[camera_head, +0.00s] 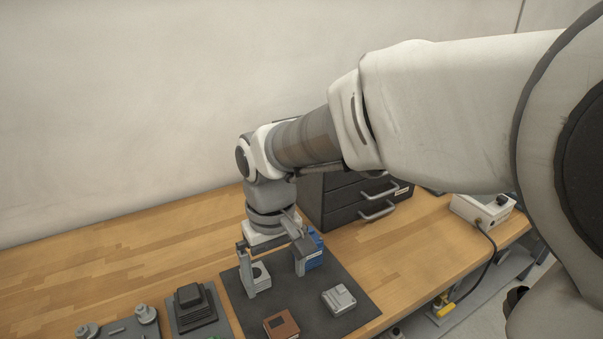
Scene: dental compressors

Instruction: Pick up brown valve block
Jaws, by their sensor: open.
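The brown valve block (282,325) lies on the dark mat (359,302) near the bottom edge of the head view, its lower part close to the frame's edge. It has a dark patch on its top. My gripper (274,284) points down above the mat with its two fingers spread apart. I cannot tell exactly how high the fingertips are above the mat.
A light grey block (339,300) lies right of the brown block. A blue part (315,250) is behind the right finger, and a pale grey part with a round hole (262,275) is beside the left. A dark drawer cabinet (345,205) stands behind. Dark fixtures (190,305) lie left.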

